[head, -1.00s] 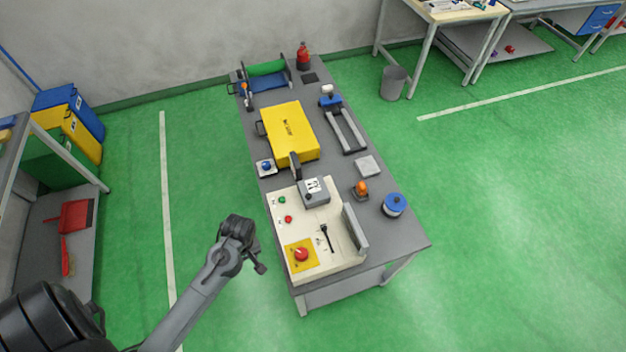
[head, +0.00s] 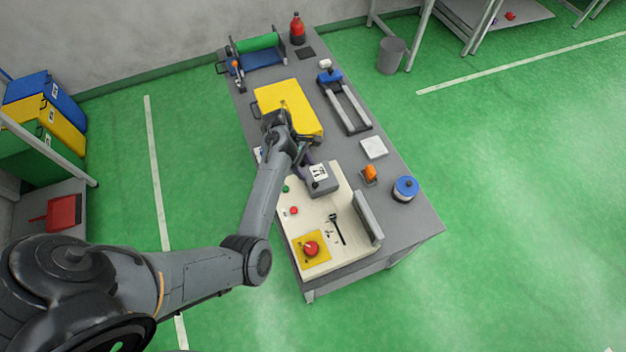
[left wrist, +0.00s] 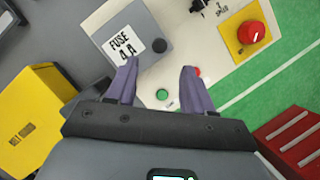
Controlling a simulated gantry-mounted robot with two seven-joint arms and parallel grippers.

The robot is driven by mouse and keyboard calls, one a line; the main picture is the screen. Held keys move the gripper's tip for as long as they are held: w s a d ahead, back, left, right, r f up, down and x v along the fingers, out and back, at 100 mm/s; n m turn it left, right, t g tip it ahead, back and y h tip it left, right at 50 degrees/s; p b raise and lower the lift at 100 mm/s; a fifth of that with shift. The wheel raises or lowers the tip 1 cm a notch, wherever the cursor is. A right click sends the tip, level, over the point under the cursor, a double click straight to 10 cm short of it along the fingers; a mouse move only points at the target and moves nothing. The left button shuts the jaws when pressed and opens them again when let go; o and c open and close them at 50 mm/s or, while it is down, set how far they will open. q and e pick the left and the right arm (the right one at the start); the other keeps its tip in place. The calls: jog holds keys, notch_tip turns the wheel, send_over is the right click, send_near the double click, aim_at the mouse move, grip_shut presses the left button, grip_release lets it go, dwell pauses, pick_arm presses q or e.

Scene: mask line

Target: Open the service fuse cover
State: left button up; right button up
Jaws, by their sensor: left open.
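The service fuse cover (head: 321,181) is a grey box with a white label on the cream control panel (head: 310,228). My left gripper (head: 308,164) is beside the cover, on the yellow box's side. In the left wrist view its two purple fingers (left wrist: 159,68) are apart with nothing between them. The left fingertip overlaps the label's lower edge in the picture; I cannot tell whether it touches. My right gripper is not in view.
A yellow box (head: 292,100) lies behind the panel, partly hidden by my left arm. The panel carries a red knob on a yellow plate (head: 324,256), a black lever (head: 337,228) and green and red buttons (left wrist: 163,95). A grey upright plate (head: 363,216) edges its right side.

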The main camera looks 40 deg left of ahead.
aim_at(315, 184)
pick_arm(q)
jog(key=x, duration=0.8)
grip_shut()
